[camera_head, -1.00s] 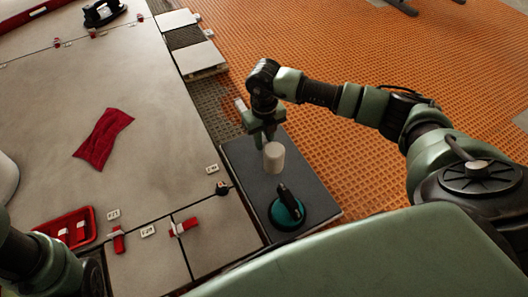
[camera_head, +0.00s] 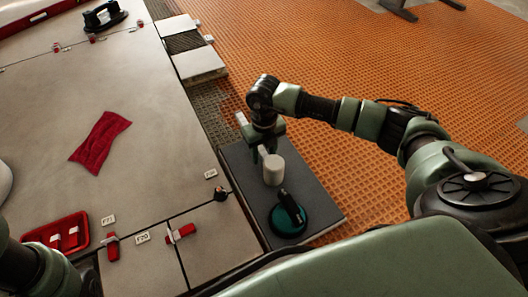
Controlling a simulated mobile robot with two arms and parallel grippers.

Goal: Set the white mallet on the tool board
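The white mallet (camera_head: 273,170) shows as a pale cylindrical head over the dark grey tool board (camera_head: 312,190), with a light handle end poking out up and left. My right gripper (camera_head: 266,146) is around the handle just behind the head and looks shut on it. The fingers partly hide the handle. I cannot tell whether the head touches the board. Part of my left arm is in the lower left corner; its gripper is not in view.
A teal suction cup (camera_head: 287,217) with a black handle stands on the board's near part, close to the mallet head. Large grey tiles (camera_head: 150,150) lie left, with a red cloth (camera_head: 100,142), a red tray (camera_head: 58,234) and red clips. Orange matting (camera_head: 350,80) lies right.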

